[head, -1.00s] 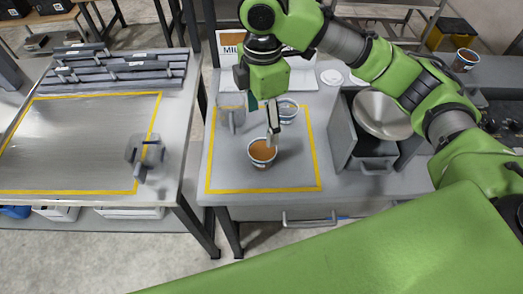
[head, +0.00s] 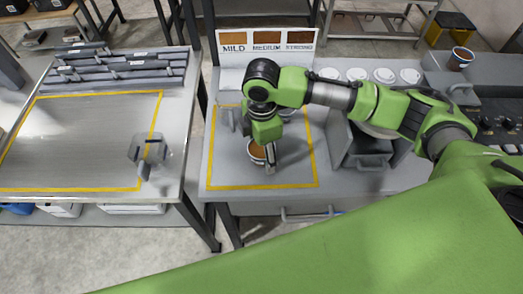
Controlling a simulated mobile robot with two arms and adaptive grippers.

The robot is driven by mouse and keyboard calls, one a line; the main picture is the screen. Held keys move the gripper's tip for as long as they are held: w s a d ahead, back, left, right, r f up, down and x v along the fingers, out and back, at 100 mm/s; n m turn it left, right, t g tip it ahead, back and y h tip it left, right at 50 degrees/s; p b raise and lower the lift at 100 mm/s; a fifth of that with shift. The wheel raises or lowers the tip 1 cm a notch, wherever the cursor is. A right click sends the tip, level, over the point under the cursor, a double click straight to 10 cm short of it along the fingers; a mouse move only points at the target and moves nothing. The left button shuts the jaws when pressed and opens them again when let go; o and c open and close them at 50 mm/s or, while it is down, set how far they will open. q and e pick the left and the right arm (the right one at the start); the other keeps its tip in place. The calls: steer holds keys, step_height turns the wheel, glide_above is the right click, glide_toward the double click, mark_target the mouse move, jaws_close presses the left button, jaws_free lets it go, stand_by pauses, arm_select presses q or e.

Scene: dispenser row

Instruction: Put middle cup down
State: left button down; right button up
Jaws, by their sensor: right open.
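A paper cup with brown contents (head: 256,152) stands upright inside the yellow outline on the middle table, partly hidden by my right gripper. My right gripper (head: 269,158) is open and points down at the cup's right side. I cannot tell whether its fingers touch the cup. A second cup (head: 287,109) stands behind, mostly hidden by my right arm. A third cup with brown contents (head: 461,58) stands at the far right. My left gripper is not in view.
A sign reading MILD, MEDIUM, STRONG (head: 267,38) stands at the back. A clear, handled vessel (head: 148,150) is on the left table, another (head: 226,117) left of the cups. A grey box with a handle (head: 366,160) is to the right. The front right of the outline is clear.

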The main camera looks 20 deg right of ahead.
steer(key=shift+f, duration=0.2)
steer(key=c, duration=1.3)
steer(key=shift+c, duration=0.8)
steer(key=shift+r, duration=0.15)
